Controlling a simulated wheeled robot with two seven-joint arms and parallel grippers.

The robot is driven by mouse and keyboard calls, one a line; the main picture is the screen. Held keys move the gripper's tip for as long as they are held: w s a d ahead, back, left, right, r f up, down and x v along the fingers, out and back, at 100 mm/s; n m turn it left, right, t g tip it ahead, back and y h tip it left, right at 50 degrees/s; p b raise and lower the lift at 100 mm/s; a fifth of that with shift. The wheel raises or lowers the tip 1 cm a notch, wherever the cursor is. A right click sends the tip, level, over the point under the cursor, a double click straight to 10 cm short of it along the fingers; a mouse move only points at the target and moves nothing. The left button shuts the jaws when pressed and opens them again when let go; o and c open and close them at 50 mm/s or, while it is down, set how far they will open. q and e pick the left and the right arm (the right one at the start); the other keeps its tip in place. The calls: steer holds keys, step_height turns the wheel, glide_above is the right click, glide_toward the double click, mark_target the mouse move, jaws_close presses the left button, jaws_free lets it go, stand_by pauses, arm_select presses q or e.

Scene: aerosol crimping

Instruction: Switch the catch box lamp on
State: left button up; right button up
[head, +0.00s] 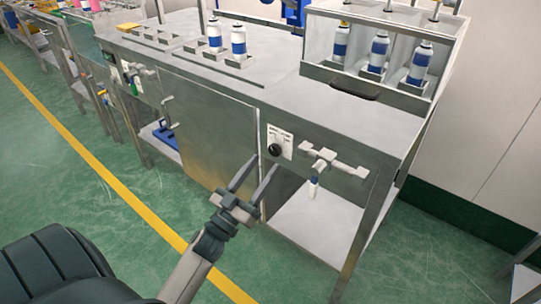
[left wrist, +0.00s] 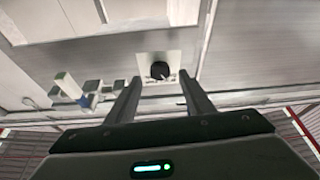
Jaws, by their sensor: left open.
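A black rotary knob (head: 275,150) sits on a small white plate (head: 286,139) on the front panel of the steel bench. The knob also shows in the left wrist view (left wrist: 160,70), between and beyond the fingertips. My left gripper (head: 265,163) is open and empty, its fingers pointing at the panel just below the knob in the head view. I cannot tell whether the fingers touch anything. The plate's lettering is too small to read, and no lit lamp can be made out. My right gripper is not in view.
A steel bracket (head: 330,161) with a small hanging bottle sticks out right of the knob. A box (head: 318,47) with several blue-and-white cans stands on the bench (head: 270,91). A large door panel (head: 212,130) is left of the knob. Green floor lies in front.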

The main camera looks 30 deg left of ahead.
mark_target(273, 153)
arm_select(q)
steer(key=shift+x, duration=2.4)
steer(key=shift+c, duration=0.3)
steer(key=c, duration=1)
